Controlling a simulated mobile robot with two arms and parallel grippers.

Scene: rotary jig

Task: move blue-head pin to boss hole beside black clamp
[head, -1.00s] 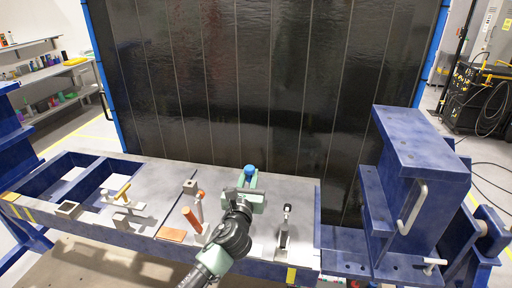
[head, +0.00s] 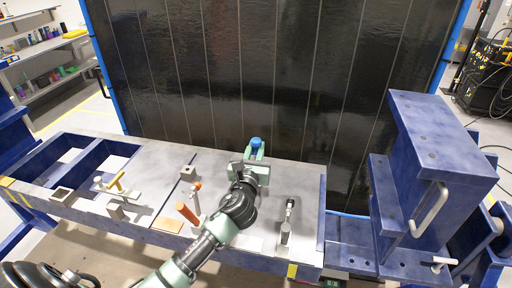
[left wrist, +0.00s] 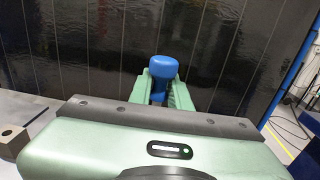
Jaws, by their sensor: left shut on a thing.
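The blue-head pin (head: 256,142) is held upright in my left gripper (head: 255,153), with its blue head above the fingers. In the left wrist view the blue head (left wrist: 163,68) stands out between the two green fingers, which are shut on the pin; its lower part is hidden. The gripper is over the back edge of the bench, in front of the dark panel. The black clamp (head: 290,204) stands to the right and nearer the front edge, with a grey cylindrical piece (head: 285,232) by it. I cannot make out a hole there. My right gripper is not in view.
An orange-handled clamp (head: 187,213) and a yellow-handled clamp (head: 116,184) stand to the left on the bench (head: 150,160). A block with a square opening (head: 61,194) is at far left. A large blue bracket (head: 425,150) rises at right. The dark panel (head: 270,80) stands behind.

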